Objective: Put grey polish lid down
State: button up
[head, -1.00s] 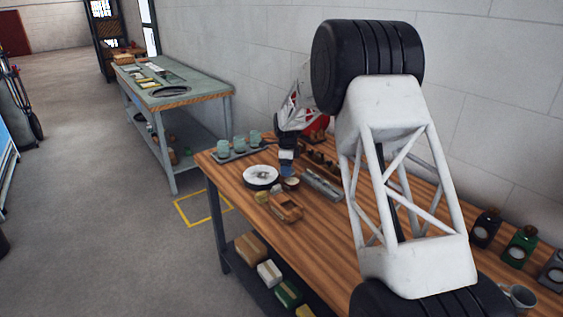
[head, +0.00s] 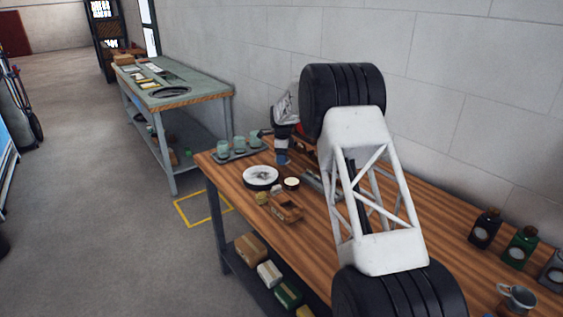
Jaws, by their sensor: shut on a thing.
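My gripper (head: 282,160) is small and far off in the head view, above the back of the wooden workbench (head: 425,215), pointing down. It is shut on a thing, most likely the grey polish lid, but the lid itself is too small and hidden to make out. A small round tin (head: 291,183) with a pale top and dark rim stands below and slightly right of the gripper, apart from it.
A round white dish (head: 260,174) and a brown wooden box (head: 287,209) are near the tin. A tray (head: 233,155) holds several cups. Several bottles, one green (head: 520,246), and a grey mug (head: 517,297) stand at the right. My arm hides the bench's middle.

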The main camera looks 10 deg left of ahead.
jog(key=shift+w+a+f, duration=0.1)
jog(key=shift+w+a, duration=0.1)
jog(key=shift+w, duration=0.35)
jog(key=shift+w+a, duration=0.15)
jog(key=shift+w, duration=0.35)
jog(key=shift+f, duration=1.75)
jog(key=shift+f, duration=0.15)
jog(key=o, duration=0.9)
jog(key=shift+r, duration=6.15)
